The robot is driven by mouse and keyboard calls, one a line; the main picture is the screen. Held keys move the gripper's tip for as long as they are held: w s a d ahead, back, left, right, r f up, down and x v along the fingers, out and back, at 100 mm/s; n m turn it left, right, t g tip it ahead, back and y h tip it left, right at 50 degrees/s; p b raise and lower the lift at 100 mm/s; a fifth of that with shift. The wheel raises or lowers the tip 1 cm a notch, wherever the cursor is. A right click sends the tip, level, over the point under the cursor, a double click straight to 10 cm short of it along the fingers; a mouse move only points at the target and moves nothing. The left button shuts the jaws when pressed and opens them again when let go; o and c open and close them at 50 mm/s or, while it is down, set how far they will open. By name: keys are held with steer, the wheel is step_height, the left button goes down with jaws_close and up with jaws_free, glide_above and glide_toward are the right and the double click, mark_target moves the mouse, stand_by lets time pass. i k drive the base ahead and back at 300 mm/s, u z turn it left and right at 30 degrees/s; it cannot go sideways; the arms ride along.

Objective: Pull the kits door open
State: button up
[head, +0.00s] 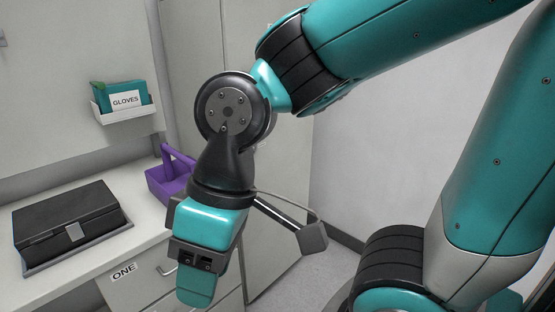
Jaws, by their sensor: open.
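My gripper (197,286) hangs from the teal and black wrist near the middle of the head view, pointing down. It is open, and I see nothing held in it. Its fingertips are seen from one side, so the gap between them is hidden. A tall pale cabinet door (287,190) stands behind my arm. No "kits" label shows on it, so I cannot tell whether it is the kits door. My arm covers much of its front, and I see no handle on it. The visible door looks shut.
A white counter (105,255) at left bears a black case (70,222) and a purple caddy (168,180). A glove box (120,97) sits in a wall holder. Below is a drawer marked ONE (124,273) with a metal handle (167,270). Bare floor (320,268) shows right of the cabinet.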

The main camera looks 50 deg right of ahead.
mark_target(283, 160)
steer(key=z, duration=0.15)
steer(key=k, duration=0.45)
steer(key=z, duration=1.2)
steer(key=i, duration=0.95)
steer(key=u, duration=0.75)
